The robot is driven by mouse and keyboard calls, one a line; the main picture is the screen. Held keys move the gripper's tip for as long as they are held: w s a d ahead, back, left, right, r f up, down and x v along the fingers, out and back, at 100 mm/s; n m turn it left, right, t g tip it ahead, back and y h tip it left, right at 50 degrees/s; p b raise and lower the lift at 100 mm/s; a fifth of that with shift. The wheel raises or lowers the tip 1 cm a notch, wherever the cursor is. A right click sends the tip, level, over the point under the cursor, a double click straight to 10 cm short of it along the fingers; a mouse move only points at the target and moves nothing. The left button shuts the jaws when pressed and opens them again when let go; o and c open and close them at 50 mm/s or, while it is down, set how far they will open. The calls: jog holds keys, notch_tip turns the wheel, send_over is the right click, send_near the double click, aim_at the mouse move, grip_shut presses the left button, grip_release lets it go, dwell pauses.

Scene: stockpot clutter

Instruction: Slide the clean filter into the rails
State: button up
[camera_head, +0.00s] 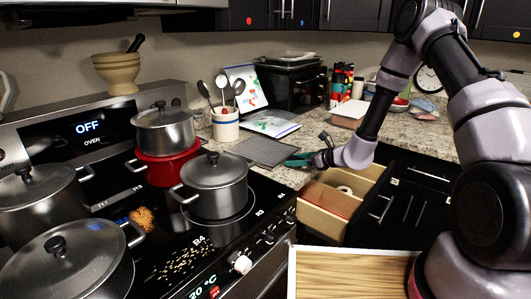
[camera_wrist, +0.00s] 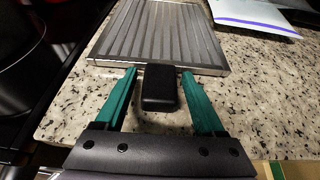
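The filter (camera_head: 268,151) is a flat grey ribbed panel lying on the speckled counter, right of the stove. In the wrist view the filter (camera_wrist: 162,35) has a bright metal frame and a black handle (camera_wrist: 160,88) on its near edge. My gripper (camera_head: 297,160) is at the filter's near right edge. In the wrist view my gripper (camera_wrist: 158,74) is open, with one teal finger on each side of the handle and visible gaps between. I cannot make out the rails in either view.
Several lidded pots stand on the stove, one (camera_head: 215,184) near the filter. A utensil crock (camera_head: 225,125) and papers (camera_head: 270,124) sit behind the filter. An open drawer (camera_head: 340,195) juts out below my gripper. A dark hood edge (camera_head: 60,14) shows at top left.

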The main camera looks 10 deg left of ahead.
grip_shut()
jog(key=shift+r, duration=0.15)
